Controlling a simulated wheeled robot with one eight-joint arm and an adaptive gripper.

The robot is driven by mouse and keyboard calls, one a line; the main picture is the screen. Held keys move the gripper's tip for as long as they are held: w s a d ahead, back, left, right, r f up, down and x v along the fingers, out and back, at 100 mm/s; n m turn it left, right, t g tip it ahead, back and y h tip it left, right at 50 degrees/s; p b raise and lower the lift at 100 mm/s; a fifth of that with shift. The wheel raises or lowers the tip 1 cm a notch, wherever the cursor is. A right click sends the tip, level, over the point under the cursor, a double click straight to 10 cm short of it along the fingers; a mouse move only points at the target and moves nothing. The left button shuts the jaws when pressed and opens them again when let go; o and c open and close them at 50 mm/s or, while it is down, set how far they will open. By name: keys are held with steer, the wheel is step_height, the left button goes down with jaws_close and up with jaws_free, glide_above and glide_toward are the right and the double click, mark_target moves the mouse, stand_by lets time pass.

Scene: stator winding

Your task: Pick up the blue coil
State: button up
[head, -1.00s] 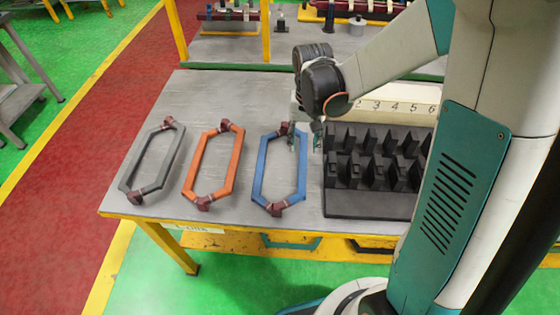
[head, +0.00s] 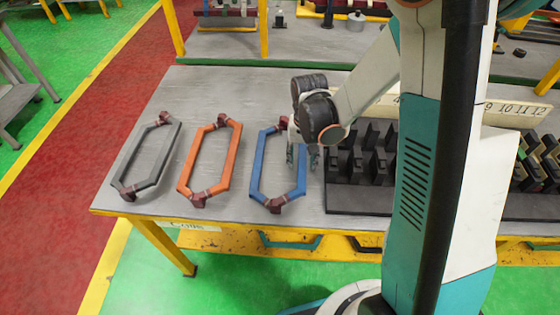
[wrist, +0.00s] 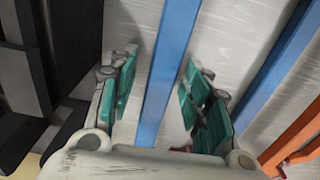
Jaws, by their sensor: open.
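The blue coil (head: 256,168) is a long hexagonal loop with dark red ends, lying flat on the grey table right of the orange coil. My gripper (head: 302,155) is over its right long side, fingers pointing down. In the wrist view my gripper (wrist: 160,100) is open, with green finger pads on either side of one blue bar of the coil (wrist: 168,65). The bar runs between the pads with gaps on both sides. The coil's other bar (wrist: 275,65) shows to the right. I cannot tell the exact height of the fingertips over the table.
An orange coil (head: 187,160) and a grey coil (head: 120,170) lie to the left on the table (head: 240,82). A black slotted stator block (head: 350,200) stands close to the right of my gripper. A numbered strip (head: 520,110) runs behind it.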

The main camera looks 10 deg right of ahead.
jaws_close()
steer(key=shift+r, duration=0.2)
